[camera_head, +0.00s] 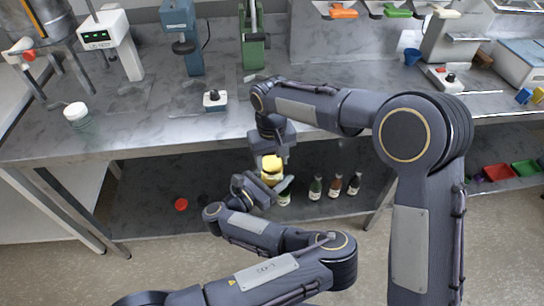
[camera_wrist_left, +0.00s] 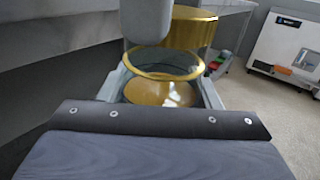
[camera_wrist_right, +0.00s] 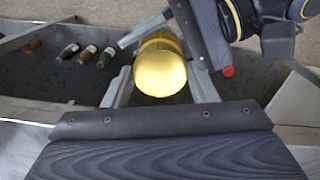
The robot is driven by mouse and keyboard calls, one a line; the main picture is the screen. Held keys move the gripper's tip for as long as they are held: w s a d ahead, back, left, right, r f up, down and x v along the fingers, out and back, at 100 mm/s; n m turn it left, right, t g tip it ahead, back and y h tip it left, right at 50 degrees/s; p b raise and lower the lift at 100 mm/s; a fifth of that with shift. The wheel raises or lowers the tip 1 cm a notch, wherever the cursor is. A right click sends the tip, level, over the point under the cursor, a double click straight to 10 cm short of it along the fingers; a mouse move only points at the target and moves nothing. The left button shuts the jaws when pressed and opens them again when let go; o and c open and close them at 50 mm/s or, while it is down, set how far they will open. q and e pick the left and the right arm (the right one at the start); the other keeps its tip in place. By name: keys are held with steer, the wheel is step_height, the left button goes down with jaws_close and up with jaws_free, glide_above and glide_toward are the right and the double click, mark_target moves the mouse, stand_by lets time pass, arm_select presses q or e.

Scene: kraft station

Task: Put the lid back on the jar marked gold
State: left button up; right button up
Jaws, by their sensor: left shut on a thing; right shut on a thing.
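The gold lid (camera_head: 271,162) is held in my right gripper (camera_head: 272,150), above the lower shelf. It fills the space between the fingers in the right wrist view (camera_wrist_right: 160,72). My left gripper (camera_head: 270,188) is shut on the glass jar (camera_wrist_left: 165,66), which has a gold rim and gold-coloured contents in the left wrist view. The jar's mouth is open. The gold lid (camera_wrist_left: 192,27) is above and beyond the mouth in that view, apart from the rim on the near side. The jar's marking is not visible, and the jar is mostly hidden in the head view.
Several dark bottles (camera_head: 315,188) stand on the lower shelf, just right of the grippers. A red round lid (camera_head: 181,204) lies to the left. The worktop (camera_head: 150,140) edge is close behind my right gripper. A white-lidded jar (camera_head: 76,112) stands on the worktop at left.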

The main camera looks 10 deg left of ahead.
steer(key=shift+f, duration=0.55)
stand_by(0.4)
